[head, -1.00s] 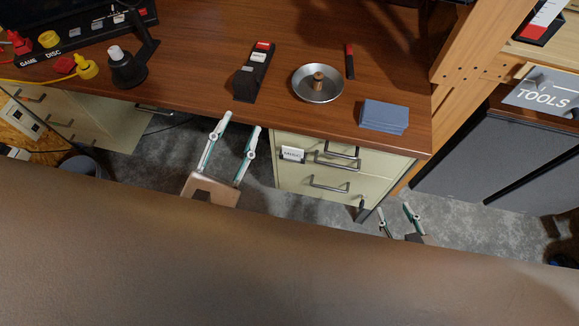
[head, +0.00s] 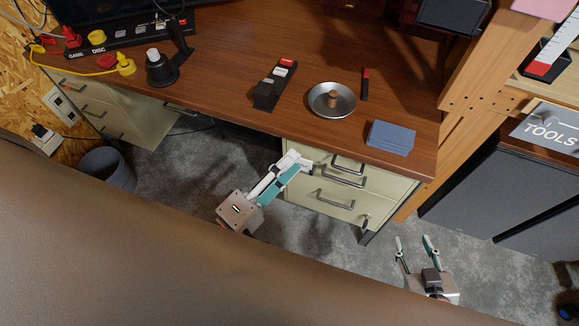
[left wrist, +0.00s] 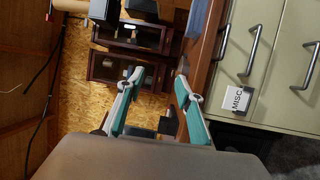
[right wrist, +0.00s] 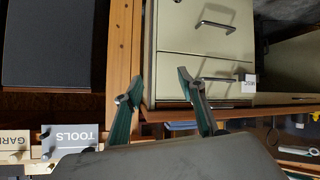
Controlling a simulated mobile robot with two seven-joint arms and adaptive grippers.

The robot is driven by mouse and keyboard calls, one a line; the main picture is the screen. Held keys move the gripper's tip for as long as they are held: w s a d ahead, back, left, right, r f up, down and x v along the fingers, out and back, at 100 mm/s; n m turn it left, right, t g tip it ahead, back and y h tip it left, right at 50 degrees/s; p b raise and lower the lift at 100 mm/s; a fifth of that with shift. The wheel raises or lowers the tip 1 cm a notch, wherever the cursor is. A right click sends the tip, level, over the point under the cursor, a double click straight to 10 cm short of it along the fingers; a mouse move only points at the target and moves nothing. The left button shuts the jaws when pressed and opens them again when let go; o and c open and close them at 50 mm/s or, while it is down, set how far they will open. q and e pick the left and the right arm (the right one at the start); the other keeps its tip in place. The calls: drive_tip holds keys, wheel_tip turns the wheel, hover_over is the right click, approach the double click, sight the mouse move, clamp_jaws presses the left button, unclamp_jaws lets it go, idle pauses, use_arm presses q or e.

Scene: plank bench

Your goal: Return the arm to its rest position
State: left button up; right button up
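My left gripper (head: 298,163) is held beside the front of the cream drawer cabinet (head: 335,197), over the floor in front of the desk, pointing up and right. In the left wrist view its two fingers (left wrist: 160,77) stand apart with nothing between them. My right gripper (head: 413,240) is low at the right, over the grey carpet, with its fingers apart and empty. The right wrist view also shows its fingers (right wrist: 160,78) spread, with the cabinet (right wrist: 205,45) behind. Whether the left gripper touches the cabinet cannot be told.
The wooden desk (head: 225,75) carries a metal dish (head: 321,107), blue cards (head: 391,137), a red-and-black marker (head: 365,84) and a black switch box (head: 266,94). A grey bin (head: 106,168) stands at left. A dark TOOLS cabinet (head: 478,180) stands at right. Carpet between is clear.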

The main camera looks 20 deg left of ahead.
idle(0.4)
use_arm(q)
drive_tip(key=s+a+f+m+g+y+p, duration=0.1)
drive_tip(key=s+a+f+m+g+y, duration=0.1)
drive_tip(key=f+m, duration=0.6)
drive_tip(key=s+a+f+m+g+y+p, duration=0.1)
drive_tip(key=s+a+f+m+g+y, duration=0.2)
drive_tip(key=f+m, duration=0.6)
wheel_tip(320, 180, down, 3)
drive_tip(key=a+g, duration=0.2)
drive_tip(key=shift+a, duration=0.4)
use_arm(e)
drive_tip(key=shift+m+g, duration=0.3)
drive_tip(key=shift+g, duration=0.2)
drive_tip(key=s, duration=0.1)
drive_tip(key=s+a+f, duration=0.1)
drive_tip(key=s+f, duration=0.1)
drive_tip(key=shift+s+a+f, duration=0.2)
drive_tip(key=shift+a+f, duration=0.05)
